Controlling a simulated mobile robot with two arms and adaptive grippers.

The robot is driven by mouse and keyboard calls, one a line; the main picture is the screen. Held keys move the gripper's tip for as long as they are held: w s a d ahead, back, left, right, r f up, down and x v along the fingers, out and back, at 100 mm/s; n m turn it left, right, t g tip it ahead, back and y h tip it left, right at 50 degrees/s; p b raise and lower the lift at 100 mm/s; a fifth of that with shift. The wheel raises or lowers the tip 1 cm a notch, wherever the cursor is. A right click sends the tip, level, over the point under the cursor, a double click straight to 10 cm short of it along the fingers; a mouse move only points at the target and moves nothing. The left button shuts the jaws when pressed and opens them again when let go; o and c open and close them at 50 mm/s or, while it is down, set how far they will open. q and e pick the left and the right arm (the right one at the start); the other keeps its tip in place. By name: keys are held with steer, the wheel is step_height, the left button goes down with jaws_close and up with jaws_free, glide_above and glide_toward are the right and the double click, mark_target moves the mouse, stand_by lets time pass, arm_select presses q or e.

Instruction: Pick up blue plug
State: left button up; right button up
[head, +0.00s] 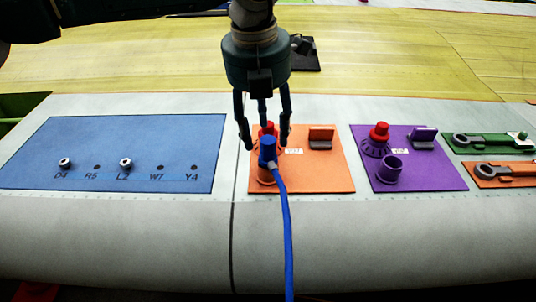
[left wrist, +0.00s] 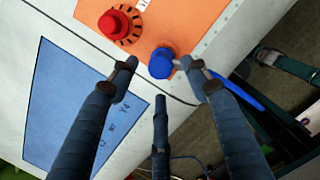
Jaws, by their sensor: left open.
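The blue plug (head: 267,152) stands upright at the orange socket on the orange panel (head: 335,178), with its blue cable (head: 287,235) running down toward the near edge. My left gripper (head: 266,142) comes down from above, open, with its fingers spread around the plug's top. In the left wrist view the plug's round blue top (left wrist: 162,63) shows between the open fingertips (left wrist: 160,66). I see no finger clearly touching it. The plug's lower part and the socket are partly hidden. My right gripper is not clearly in view.
A purple panel (head: 440,180) with a red knob and empty socket lies farther right. A blue panel (head: 130,135) with studs lies left.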

mark_target(268, 139)
arm_select(q)
steer(key=f, duration=0.1)
steer(key=f+p, duration=0.2)
steer(key=shift+w+d+f, duration=0.25)
steer(key=shift+w+d, duration=0.05)
steer(key=shift+f, duration=0.35)
steer(key=shift+w+f, duration=0.1)
steer(key=shift+f, duration=0.05)
steer(key=c, duration=1.2)
steer(key=shift+o, duration=0.2)
arm_select(e)
steer(key=shift+w+a+r, duration=0.1)
steer(key=shift+w+r, duration=0.1)
steer(key=shift+r, duration=0.45)
steer(key=shift+w+r, duration=0.15)
steer(key=shift+r, duration=0.45)
